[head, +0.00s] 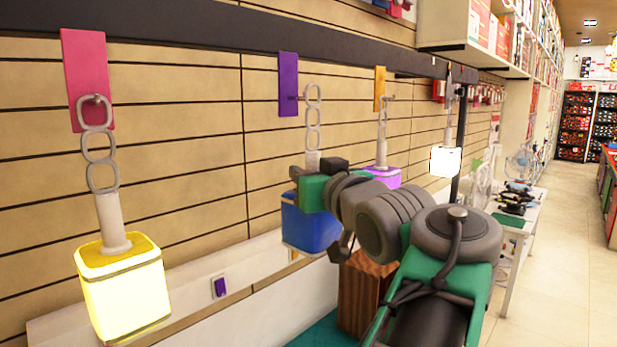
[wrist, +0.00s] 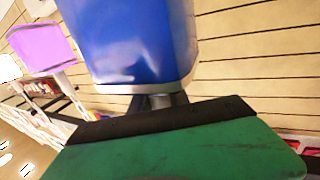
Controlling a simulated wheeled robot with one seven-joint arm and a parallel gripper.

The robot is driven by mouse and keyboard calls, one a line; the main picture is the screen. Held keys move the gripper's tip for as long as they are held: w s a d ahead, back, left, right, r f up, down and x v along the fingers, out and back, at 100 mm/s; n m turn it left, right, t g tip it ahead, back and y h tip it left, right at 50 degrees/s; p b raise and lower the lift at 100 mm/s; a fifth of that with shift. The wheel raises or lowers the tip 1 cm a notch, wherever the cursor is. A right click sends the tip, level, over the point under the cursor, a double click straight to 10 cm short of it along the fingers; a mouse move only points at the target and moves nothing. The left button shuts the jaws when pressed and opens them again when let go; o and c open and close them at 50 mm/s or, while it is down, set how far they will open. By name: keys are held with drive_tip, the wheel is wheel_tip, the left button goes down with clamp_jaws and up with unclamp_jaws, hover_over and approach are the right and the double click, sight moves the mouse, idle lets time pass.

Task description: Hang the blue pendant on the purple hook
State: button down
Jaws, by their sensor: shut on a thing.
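The blue pendant (head: 308,222) is a blue box shade with a pale stem and a grey chain (head: 313,112) standing upright above it. My gripper (head: 316,183) is shut on the pendant's pale stem, just above the shade; its fingers are mostly hidden in the head view. The purple hook (head: 288,84) is a purple plate on the dark rail with a short peg. The chain's top link is beside the peg's tip; I cannot tell whether the peg is through it. In the wrist view the blue shade (wrist: 135,40) fills the upper middle.
A lit yellow pendant (head: 122,290) hangs from a pink hook (head: 88,75) at left. A purple pendant (head: 384,176) hangs from an orange hook (head: 380,88) close behind my gripper. A lit white pendant (head: 445,160) hangs farther back. A wooden block (head: 358,300) stands below.

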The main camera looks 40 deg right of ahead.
drive_tip(key=shift+w+r, duration=0.1)
drive_tip(key=shift+w+a+b, duration=0.1)
drive_tip(key=shift+w+b, duration=0.25)
drive_tip(key=shift+w, duration=0.85)
drive_tip(key=shift+w+b, duration=0.3)
drive_tip(key=shift+w, duration=0.35)
drive_tip(key=shift+f+b, duration=0.55)
drive_tip(key=shift+b, duration=0.2)
drive_tip(key=shift+f+b, duration=0.2)
drive_tip(key=shift+b, duration=0.2)
idle(0.3)
drive_tip(key=c, duration=0.5)
unclamp_jaws()
